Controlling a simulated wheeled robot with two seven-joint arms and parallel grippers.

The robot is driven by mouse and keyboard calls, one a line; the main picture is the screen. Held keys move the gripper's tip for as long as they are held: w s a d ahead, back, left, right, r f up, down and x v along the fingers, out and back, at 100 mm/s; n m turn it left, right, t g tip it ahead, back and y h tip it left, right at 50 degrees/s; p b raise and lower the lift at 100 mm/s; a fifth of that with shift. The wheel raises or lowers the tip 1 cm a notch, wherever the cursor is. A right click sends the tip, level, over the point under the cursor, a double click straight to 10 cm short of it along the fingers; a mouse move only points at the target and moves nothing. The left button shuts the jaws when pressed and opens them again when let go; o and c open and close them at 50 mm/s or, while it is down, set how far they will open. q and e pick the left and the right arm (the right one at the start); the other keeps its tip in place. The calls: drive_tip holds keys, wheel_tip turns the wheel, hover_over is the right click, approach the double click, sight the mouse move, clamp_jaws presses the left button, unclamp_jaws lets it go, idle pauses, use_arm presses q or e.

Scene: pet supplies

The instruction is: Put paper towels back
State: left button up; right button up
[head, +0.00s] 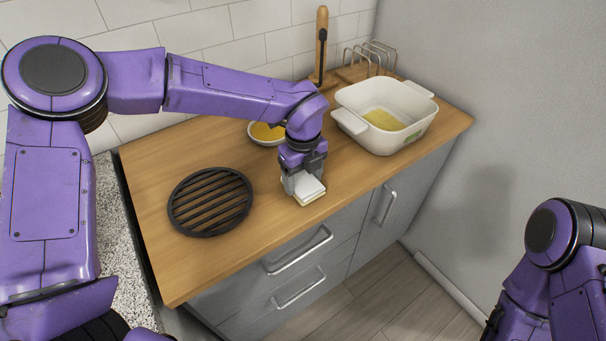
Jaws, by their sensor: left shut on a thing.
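My left gripper (301,180) points down over the front middle of the wooden counter. It is shut on a small white, flat stack (310,191) that looks like folded paper towels, with a pale yellowish lower edge. The stack is at or just above the counter near its front edge; I cannot tell if it touches. The gripper hides its back part.
A round black grate (210,201) lies on the counter (160,262) at the left. A bowl with yellow contents (265,132) is behind my left wrist. A white casserole dish (386,114) and a wire rack (368,57) stand at the right. Counter between grate and gripper is clear.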

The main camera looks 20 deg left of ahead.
sight(303, 180)
use_arm(q)
drive_tip(key=shift+s, duration=0.1)
drive_tip(key=shift+f, duration=0.15)
drive_tip(key=o, duration=1)
wheel_tip(303, 180, up, 12)
drive_tip(key=b, duration=0.1)
drive_tip(key=shift+r, duration=0.25)
